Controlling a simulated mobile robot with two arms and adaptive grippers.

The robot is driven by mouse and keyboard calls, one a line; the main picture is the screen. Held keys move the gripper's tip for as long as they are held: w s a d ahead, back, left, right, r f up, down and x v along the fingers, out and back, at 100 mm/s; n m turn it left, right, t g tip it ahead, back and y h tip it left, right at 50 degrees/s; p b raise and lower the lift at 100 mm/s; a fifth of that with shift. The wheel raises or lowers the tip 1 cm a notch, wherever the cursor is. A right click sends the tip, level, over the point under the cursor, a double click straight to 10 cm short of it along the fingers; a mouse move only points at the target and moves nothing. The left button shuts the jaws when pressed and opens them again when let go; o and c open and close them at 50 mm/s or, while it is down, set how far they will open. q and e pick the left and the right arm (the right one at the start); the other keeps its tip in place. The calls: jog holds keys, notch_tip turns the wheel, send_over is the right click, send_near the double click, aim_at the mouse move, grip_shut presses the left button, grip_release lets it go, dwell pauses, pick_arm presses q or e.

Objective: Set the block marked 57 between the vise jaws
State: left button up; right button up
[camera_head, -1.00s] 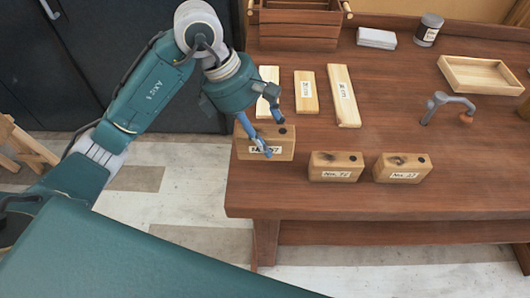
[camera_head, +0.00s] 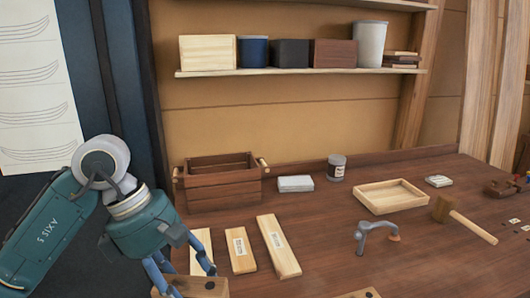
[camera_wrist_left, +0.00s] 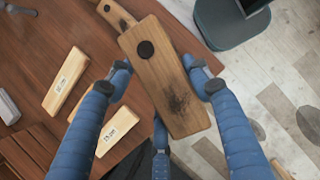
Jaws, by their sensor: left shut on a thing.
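My left gripper (camera_head: 184,278) is low at the left of the head view, at the bench's near left. It is shut on a wooden block (camera_head: 205,291), partly cut off by the lower edge. In the left wrist view the gripper (camera_wrist_left: 160,76) has its blue fingers on both sides of this block (camera_wrist_left: 160,70), which has a black dot and a dark stain on top. Its label is hidden now. A reddish-brown fixture (camera_head: 505,188) at the far right edge may be the vise; its jaws cannot be made out. My right gripper is not in view.
Another block (camera_head: 360,294) shows at the lower edge. Labelled planks (camera_head: 278,247), a slatted crate (camera_head: 222,183), a shallow tray (camera_head: 390,197), a grey metal hook-shaped tool (camera_head: 372,232) and a mallet (camera_head: 462,218) lie on the bench (camera_head: 330,262). A shelf (camera_head: 300,71) hangs behind.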

pick_arm(q)
jog(key=s+f+m+g, duration=0.1)
jog(key=m, duration=0.1)
jog(key=s+a+f+m+g, duration=0.1)
jog(key=f+m, duration=0.1)
jog(key=m, duration=0.1)
jog(key=s+f+m+g+y, duration=0.1)
jog(key=f+m, duration=0.1)
jog(key=m, duration=0.1)
jog(key=shift+s+a+f, duration=0.1)
jog(key=shift+a+f, duration=0.15)
jog(key=shift+a, duration=0.15)
jog(key=s+a+f+m+g+y, duration=0.1)
jog(key=s+a+f+m+y, duration=0.2)
jog(key=m, duration=0.6)
notch_tip(320, 180, down, 2)
jog(key=shift+s+a+f+m, duration=0.1)
jog(key=shift+s+a+m, duration=0.25)
jog(key=shift+s, duration=0.45)
jog(key=shift+s+d+g, duration=0.15)
jog(key=shift+g, duration=0.15)
